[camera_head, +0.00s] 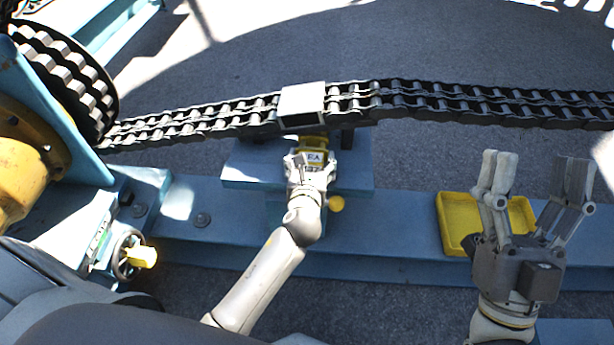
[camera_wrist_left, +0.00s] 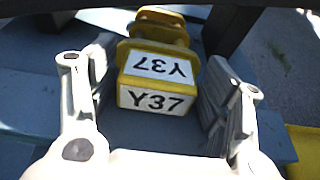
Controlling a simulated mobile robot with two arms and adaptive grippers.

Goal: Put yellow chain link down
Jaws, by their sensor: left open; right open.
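The yellow chain link (camera_head: 318,142) is on the blue stand under the chain, in the middle of the head view. In the left wrist view, the yellow chain link (camera_wrist_left: 156,98) has white labels reading Y37. My left gripper (camera_head: 309,160) is at its near end. In the left wrist view its open fingers (camera_wrist_left: 158,105) stand on either side of the link. I cannot tell whether either finger touches it. The link's underside is hidden. My right gripper (camera_head: 530,185) is open and empty at the right, fingers pointing up.
A black chain (camera_head: 440,98) runs across behind the link, with a white-topped block (camera_head: 302,104) on it. The blue stand (camera_head: 350,178) rises from a blue beam (camera_head: 390,220). A yellow tray (camera_head: 452,222) is partly behind my right gripper. A handwheel (camera_head: 124,262) is at left.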

